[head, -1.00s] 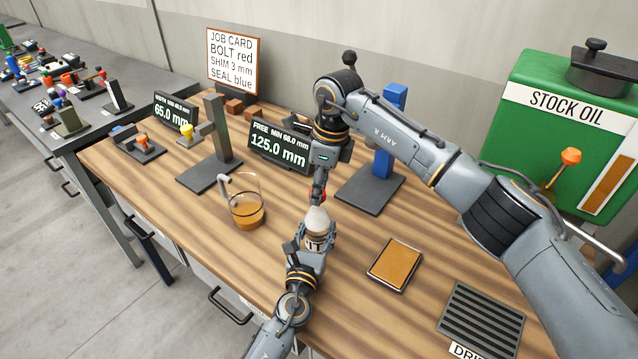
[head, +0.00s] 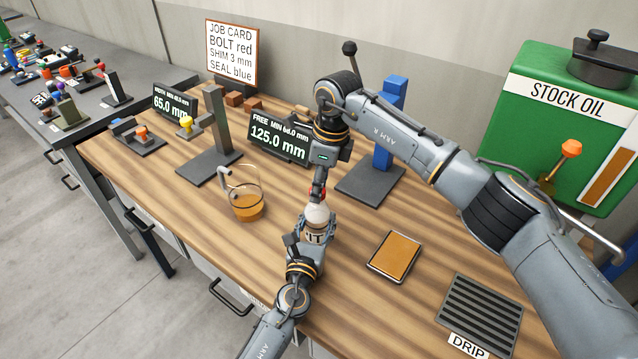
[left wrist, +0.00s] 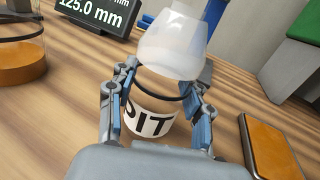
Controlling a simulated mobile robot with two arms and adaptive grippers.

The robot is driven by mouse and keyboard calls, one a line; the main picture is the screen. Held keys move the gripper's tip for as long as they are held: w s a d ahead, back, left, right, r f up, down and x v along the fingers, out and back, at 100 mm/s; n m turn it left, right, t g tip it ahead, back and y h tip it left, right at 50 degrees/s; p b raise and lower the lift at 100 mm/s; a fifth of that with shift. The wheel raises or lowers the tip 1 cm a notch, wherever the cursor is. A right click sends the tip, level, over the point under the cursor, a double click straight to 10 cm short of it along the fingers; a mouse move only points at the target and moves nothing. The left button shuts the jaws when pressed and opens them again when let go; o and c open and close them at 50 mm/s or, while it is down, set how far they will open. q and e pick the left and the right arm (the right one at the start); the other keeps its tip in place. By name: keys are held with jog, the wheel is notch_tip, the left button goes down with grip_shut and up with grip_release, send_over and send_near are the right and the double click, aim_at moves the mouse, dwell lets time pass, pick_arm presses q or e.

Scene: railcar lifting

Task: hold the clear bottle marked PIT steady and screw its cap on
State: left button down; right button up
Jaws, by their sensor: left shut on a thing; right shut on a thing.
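The clear bottle (head: 317,214) has a whitish upper part and a white label, partly readable as PIT in the left wrist view (left wrist: 150,122). It stands upright, and my left gripper (head: 314,231) is shut around its body from the front. The left fingers show on both sides of it in the left wrist view (left wrist: 163,82). My right gripper (head: 319,190) points down right above the bottle mouth, shut on a small red piece that looks like the cap. The fingers mostly hide it. I cannot tell whether it touches the neck.
A glass jug (head: 247,205) with amber liquid stands left of the bottle. An orange-topped pad (head: 394,256) and a drip grate (head: 480,314) lie to the right. Behind are a gauge display (head: 280,137), a blue post stand (head: 386,150) and the green stock oil tank (head: 540,135).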

jog(key=shift+f, duration=0.55)
jog(key=shift+m, duration=0.3)
